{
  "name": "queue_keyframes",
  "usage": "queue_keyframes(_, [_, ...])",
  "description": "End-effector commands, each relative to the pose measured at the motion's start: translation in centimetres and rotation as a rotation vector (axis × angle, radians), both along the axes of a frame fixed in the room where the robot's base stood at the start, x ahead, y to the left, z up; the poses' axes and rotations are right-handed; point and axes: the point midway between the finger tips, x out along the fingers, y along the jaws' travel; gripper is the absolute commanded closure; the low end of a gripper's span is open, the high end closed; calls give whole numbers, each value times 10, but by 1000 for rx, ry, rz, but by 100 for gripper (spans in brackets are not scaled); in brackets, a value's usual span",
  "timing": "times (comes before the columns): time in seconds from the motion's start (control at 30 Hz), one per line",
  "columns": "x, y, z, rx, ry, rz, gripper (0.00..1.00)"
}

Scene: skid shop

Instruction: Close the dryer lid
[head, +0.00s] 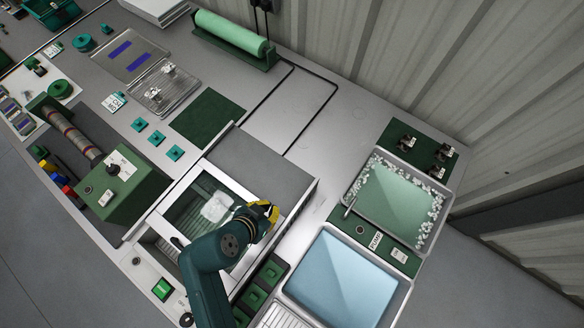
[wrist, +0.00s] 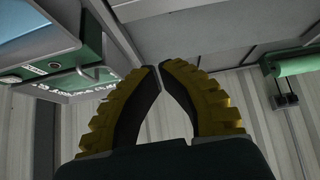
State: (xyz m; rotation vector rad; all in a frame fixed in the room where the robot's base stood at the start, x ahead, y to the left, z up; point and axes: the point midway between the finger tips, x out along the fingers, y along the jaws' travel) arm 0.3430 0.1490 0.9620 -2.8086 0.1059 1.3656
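The dryer is a pale box set in the bench, with a framed glass pane (head: 185,212) on its near side and a flat grey panel (head: 262,163) behind it. A white, crumpled-looking thing (head: 217,207) shows within the frame. I cannot tell for certain which part is the lid or how far it is tilted. My gripper (head: 272,208) is over the dryer's right side, near the edge of the grey panel; whether it touches is unclear.
Right of the dryer are a blue-filled tray (head: 345,272) and a green tray with white bits (head: 395,203). A green box with a roller (head: 125,185) stands left. A green roll (head: 230,32) lies near the corrugated wall. Bare bench (head: 350,120) lies behind the dryer.

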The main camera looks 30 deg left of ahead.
Motion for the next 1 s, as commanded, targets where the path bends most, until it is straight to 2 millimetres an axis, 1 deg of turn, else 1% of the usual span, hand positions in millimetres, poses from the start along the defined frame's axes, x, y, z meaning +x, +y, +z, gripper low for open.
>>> queue_keyframes(0.03, [9,-7,-7,13,-8,-35,100])
queue_keyframes(0.1, [14,-13,-7,15,-11,-57,100])
queue_keyframes(0.17, [16,-15,-9,14,-11,-59,100])
queue_keyframes(0.23, [22,-15,-16,14,-11,-59,100])
queue_keyframes(0.63, [75,-22,-83,13,-11,-60,100])
queue_keyframes(0.67, [71,-21,-83,13,-9,-54,100])
queue_keyframes(0.7, [60,-19,-81,12,-9,-51,100])
queue_keyframes(0.8, [45,-17,-81,13,-9,-51,100])
queue_keyframes(0.9, [37,-16,-81,14,-10,-52,100])
queue_keyframes(1.0, [34,-16,-81,15,-11,-55,100])
